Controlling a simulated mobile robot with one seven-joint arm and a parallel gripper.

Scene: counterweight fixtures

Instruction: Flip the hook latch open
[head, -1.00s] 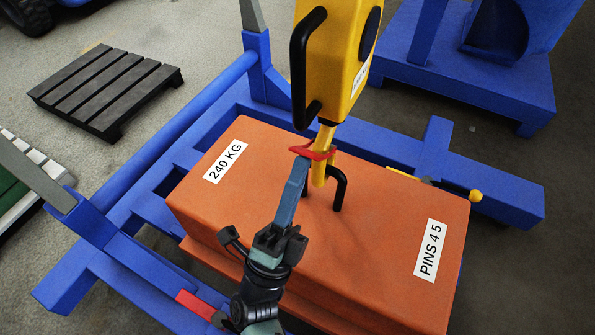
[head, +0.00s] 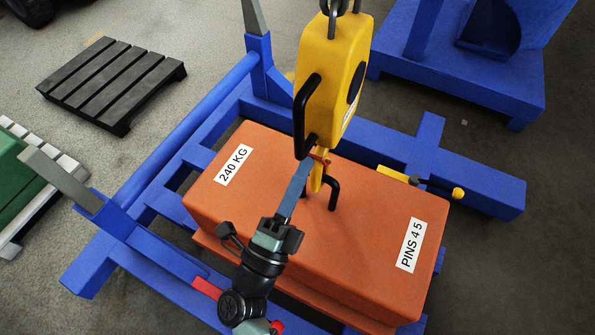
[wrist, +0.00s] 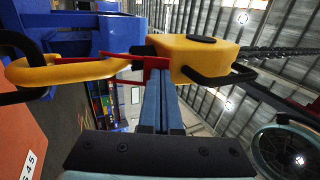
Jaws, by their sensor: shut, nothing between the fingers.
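The yellow hook (head: 317,181) hangs below the yellow hoist block (head: 326,85) and passes through the black lifting eye (head: 334,195) on the orange weight (head: 370,225). The red latch (head: 322,158) sits at the top of the hook, partly hidden by my fingers. In the wrist view the red latch (wrist: 152,62) runs along the hook (wrist: 70,72) towards the block. My gripper (head: 309,163) is shut and empty. Its blue fingertips, also in the wrist view (wrist: 158,78), are at the latch's block end and appear to touch it; exact contact is unclear.
The orange weight rests in a blue frame (head: 215,98) with upright posts. A black handle (head: 303,115) on the block is close to my fingertips. A yellow-knobbed pin (head: 457,193) is at right. A black pallet (head: 110,85) lies on the floor at left.

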